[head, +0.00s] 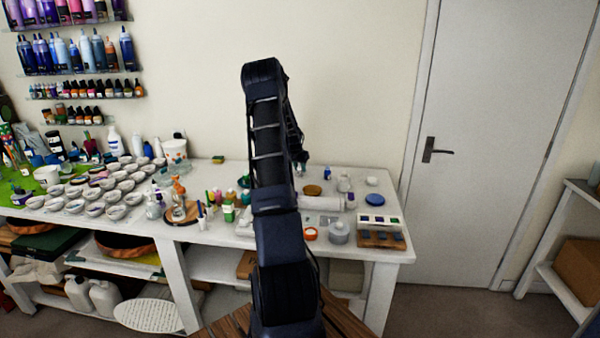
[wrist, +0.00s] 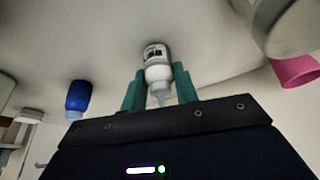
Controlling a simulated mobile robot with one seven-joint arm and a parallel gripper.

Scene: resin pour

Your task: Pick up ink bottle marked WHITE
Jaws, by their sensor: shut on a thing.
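A small white bottle (wrist: 158,74) with a dark label and a clear, pale nozzle shows in the middle of the wrist view. The lettering on the label is too small to read. My gripper (wrist: 160,88) has its teal fingers on both sides of the bottle and is shut on it. A pale worktop surface fills the wrist view behind the bottle; I cannot tell whether the bottle touches it. In the head view my arm reaches over the white workbench (head: 384,254) and hides the gripper and the held bottle.
A blue bottle (wrist: 78,97) stands left of my gripper in the wrist view, with a pink thing (wrist: 296,70) at the right. On the bench, a grey pot (head: 339,234), an orange ring (head: 310,234) and a wooden rack (head: 380,238) stand right of my arm. Several small bowls crowd the left.

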